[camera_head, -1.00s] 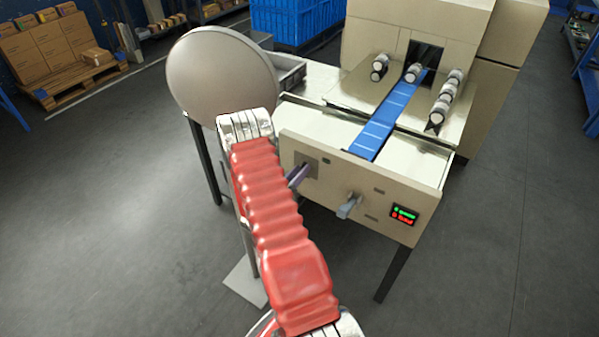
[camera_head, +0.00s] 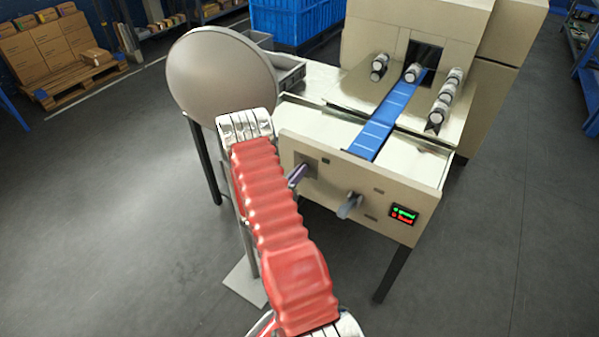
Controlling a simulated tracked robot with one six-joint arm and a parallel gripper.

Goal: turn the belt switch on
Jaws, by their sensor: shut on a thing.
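The wrapper's cream front panel (camera_head: 292,150) carries two levers. The left one is a dark purplish lever (camera_head: 299,174) on a grey square plate, its near end close to the edge of my red-sleeved arm. The right one is a grey lever (camera_head: 349,204) that sticks out toward me. No readable label shows which is the belt switch. The blue belt (camera_head: 383,127) runs above the panel into the machine. My gripper is hidden behind my arm, so its hold cannot be seen.
A large round grey disc (camera_head: 222,82) stands left of the machine. Several wrapped rolls (camera_head: 436,117) lie beside the belt. A blue crate (camera_head: 285,22) is behind, and a pallet of boxes (camera_head: 58,50) at the far left. The floor in front is clear.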

